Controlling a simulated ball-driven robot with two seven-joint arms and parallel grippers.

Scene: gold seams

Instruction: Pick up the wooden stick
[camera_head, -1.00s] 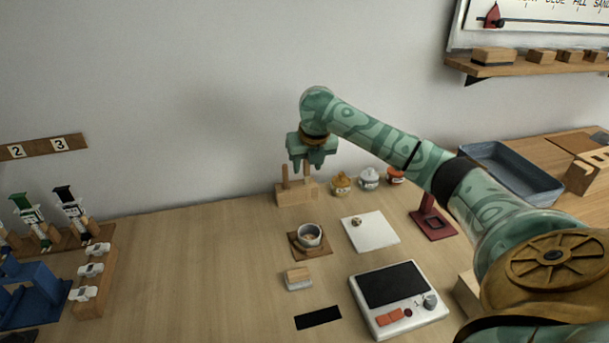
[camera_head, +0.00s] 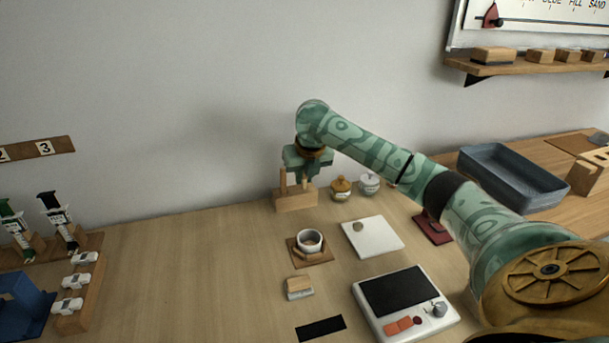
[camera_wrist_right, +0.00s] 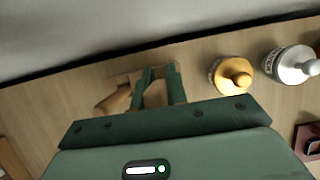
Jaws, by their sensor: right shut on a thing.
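A wooden holder block (camera_head: 296,201) stands near the wall at the back of the table, with upright wooden sticks in it. The left stick (camera_head: 283,181) stands free of my gripper; it also shows in the wrist view (camera_wrist_right: 114,101). My right gripper (camera_head: 305,179) is pointed down over the right side of the block, shut on the other wooden stick, which its fingers mostly hide. In the wrist view the fingers (camera_wrist_right: 160,76) close around that stick at the block. I cannot tell whether the stick has risen. My left gripper is not in view.
A yellow jar (camera_head: 341,189) and a white jar (camera_head: 368,184) stand close to the right of the block. A cup (camera_head: 309,241), a white plate (camera_head: 388,242) and a console (camera_head: 437,327) lie nearer.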

